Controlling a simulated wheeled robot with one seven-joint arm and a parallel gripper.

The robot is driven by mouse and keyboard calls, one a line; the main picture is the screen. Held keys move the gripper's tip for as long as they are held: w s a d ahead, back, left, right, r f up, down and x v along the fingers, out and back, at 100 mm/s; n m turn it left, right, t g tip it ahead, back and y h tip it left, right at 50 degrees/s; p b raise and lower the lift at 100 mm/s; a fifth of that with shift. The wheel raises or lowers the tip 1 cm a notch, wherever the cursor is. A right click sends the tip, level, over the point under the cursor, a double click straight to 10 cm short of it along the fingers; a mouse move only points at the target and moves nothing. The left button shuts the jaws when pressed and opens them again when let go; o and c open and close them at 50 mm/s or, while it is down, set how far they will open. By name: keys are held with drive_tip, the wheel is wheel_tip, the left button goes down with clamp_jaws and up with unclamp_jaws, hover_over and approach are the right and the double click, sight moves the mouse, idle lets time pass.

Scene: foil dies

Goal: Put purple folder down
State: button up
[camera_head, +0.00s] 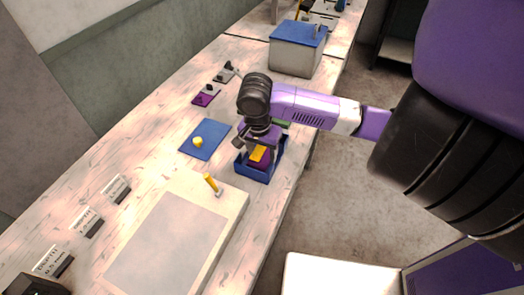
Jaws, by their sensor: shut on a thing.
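My gripper (256,143) points down over a small blue open tray (244,173) at the table's right edge. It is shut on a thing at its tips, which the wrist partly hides. A purple piece (264,161) shows just below the gripper, within the tray's outline; it appears to be the purple folder. A yellow-orange piece (257,153) shows beside it. I cannot tell whether the purple piece touches the tray floor.
A blue mat (216,133) with a yellow knob (197,142) lies left of the tray. A blue-lidded box (297,52) stands behind. Small label stands (86,222) line the left.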

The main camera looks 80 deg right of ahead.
drive_tip(key=shift+f, duration=0.15)
drive_tip(key=o, duration=1.3)
